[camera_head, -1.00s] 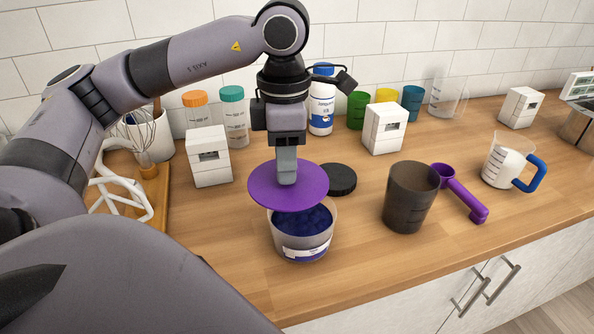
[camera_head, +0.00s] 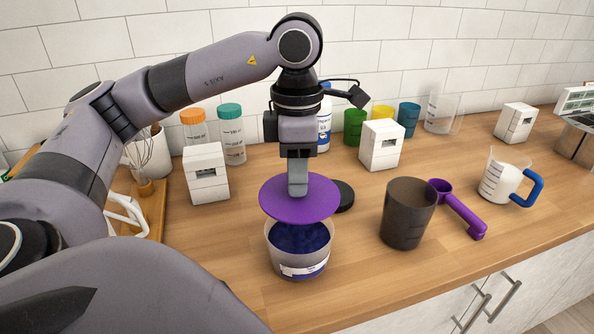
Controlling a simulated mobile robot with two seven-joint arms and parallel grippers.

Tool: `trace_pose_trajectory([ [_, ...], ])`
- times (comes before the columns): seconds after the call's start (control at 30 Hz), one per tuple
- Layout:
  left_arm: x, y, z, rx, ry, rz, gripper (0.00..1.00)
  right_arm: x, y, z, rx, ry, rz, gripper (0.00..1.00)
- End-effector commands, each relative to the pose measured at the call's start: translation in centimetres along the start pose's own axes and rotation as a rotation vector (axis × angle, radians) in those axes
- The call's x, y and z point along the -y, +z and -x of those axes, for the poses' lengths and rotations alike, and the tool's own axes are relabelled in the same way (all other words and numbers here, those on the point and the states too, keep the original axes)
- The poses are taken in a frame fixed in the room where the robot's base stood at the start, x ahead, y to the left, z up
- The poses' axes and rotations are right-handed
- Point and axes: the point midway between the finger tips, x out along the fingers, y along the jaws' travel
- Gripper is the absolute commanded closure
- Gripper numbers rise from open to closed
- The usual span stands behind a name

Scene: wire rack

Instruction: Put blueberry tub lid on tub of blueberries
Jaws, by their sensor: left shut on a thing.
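The tub of blueberries (camera_head: 299,262) stands upright on the wooden counter, clear-walled with a white and dark blue label and dark blueberries inside. The purple round lid (camera_head: 285,205) is above the tub, roughly level and covering the back part of its opening from this view. A gap shows at the front, where the berries are visible. My left gripper (camera_head: 298,188) points down and is shut on the lid near its middle; the exact grip point is partly hidden by the fingers. My right gripper is not in view.
A black lid (camera_head: 345,196) lies just behind the purple lid. A dark grey cup (camera_head: 408,215), purple scoop (camera_head: 458,210) and measuring jug (camera_head: 500,180) stand to the right. White boxes (camera_head: 206,172) and bottles (camera_head: 231,135) stand behind. The counter in front of the tub is clear.

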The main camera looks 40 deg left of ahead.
Motion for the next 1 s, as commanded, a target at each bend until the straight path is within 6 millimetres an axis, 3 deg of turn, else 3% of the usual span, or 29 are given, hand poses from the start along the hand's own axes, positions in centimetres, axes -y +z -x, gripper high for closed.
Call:
trace_pose_trajectory([
  [0.5,0.0,0.0,-5.2,0.0,0.0,-0.001,1.0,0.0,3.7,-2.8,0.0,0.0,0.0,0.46],
  [1.0,0.0,0.0,-5.5,0.0,0.0,-0.001,1.0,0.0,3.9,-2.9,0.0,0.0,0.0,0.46],
])
